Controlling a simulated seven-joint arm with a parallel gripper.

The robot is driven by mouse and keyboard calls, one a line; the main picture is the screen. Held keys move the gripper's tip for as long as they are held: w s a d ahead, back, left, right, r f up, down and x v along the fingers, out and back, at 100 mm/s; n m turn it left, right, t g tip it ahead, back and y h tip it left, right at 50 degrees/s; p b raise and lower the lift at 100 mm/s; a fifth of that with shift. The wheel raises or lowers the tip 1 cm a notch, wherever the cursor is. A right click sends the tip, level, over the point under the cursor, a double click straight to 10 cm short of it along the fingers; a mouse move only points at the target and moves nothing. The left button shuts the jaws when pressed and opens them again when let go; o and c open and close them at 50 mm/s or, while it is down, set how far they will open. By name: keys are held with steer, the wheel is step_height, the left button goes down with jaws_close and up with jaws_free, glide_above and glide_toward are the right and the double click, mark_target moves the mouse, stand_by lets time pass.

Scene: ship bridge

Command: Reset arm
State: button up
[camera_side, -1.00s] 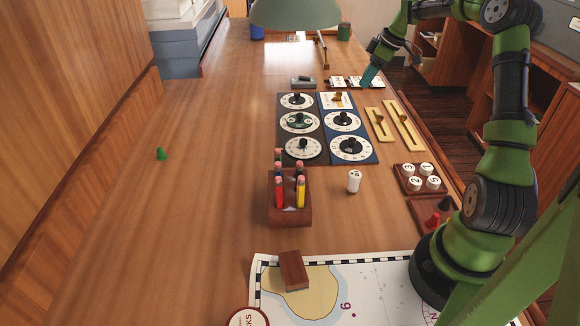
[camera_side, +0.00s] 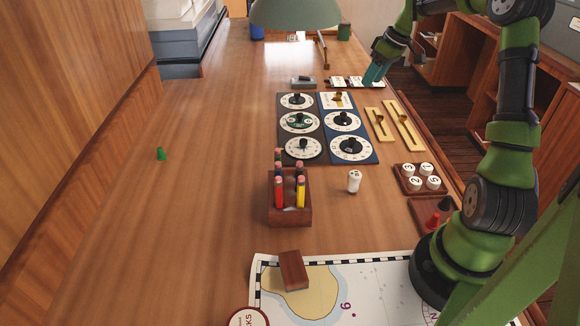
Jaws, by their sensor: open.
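My gripper (camera_side: 372,76) is at the far right of the desk, over the row of small black and white switches or cards (camera_side: 350,82). Its teal fingers point down and to the left. It is open, and I see nothing held in it. My green arm rises from its base at the right edge of the chart (camera_side: 335,300).
Dial panels (camera_side: 312,128) fill the middle of the desk, with brass sliders (camera_side: 404,126) to their right. A wooden pencil holder (camera_side: 289,215), a white peg (camera_side: 354,181), a tray of numbered pegs (camera_side: 420,190) and a brown block (camera_side: 293,270) stand nearer. A lamp (camera_side: 295,14) overhangs the back. The left is mostly clear.

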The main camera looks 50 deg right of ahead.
steer(key=s+a+r+m+t, duration=0.1)
steer(key=s+a, duration=0.4)
steer(key=a, duration=0.6)
steer(key=s+a+r+m+t, duration=0.1)
steer(key=s+a+r, duration=0.3)
steer(key=a, duration=0.8)
steer(key=s+a+r+m+t, duration=0.1)
steer(key=s+a+r+m, duration=0.1)
steer(key=s+a, duration=0.5)
steer(key=a+r, duration=0.1)
steer(key=a, duration=0.3)
steer(key=shift+s+a+y, duration=0.3)
steer(key=shift+s+a, duration=0.05)
steer(key=shift+s, duration=0.05)
